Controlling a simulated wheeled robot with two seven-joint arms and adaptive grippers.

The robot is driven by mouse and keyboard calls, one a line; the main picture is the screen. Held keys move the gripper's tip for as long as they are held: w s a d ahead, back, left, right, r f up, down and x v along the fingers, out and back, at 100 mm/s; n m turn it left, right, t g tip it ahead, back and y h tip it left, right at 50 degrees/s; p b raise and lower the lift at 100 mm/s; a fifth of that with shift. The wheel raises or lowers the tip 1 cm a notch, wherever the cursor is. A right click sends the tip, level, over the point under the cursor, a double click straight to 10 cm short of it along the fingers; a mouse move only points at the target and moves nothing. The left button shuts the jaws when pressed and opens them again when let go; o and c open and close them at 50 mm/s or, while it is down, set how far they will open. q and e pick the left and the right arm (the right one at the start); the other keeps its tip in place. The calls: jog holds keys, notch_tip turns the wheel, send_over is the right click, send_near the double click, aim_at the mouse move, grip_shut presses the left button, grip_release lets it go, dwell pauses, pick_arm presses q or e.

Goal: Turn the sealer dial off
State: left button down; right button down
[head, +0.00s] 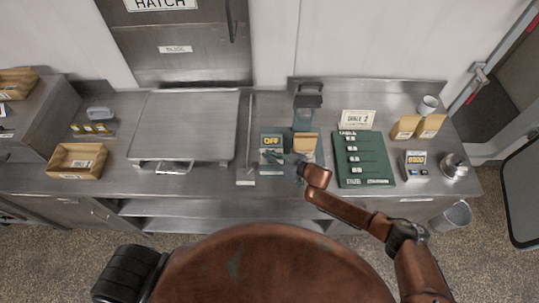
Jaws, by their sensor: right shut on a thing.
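The sealer (304,118) is a green machine with a dark top, standing near the middle of the steel counter. My left gripper is not in view.
A tan bag (306,143) stands beside the control box, close to my right wrist. A green board (362,158) with several small items lies to the right. A scale (414,164) stands further right. A steel plate (187,122) and a wooden box (77,160) are on the left.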

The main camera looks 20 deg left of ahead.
jog(key=shift+d+f+n+g+b, duration=0.3)
jog(key=shift+f+n+g+b, duration=0.2)
jog(key=shift+n+g+b, duration=0.5)
jog(key=shift+s, duration=0.1)
jog(key=c, duration=2)
grip_release()
jog(key=shift+a, duration=0.1)
jog(key=shift+r, duration=0.15)
jog(key=shift+d+r, duration=0.1)
jog(key=shift+d, duration=0.1)
jog(key=v, duration=1.1)
jog(key=shift+d, duration=0.35)
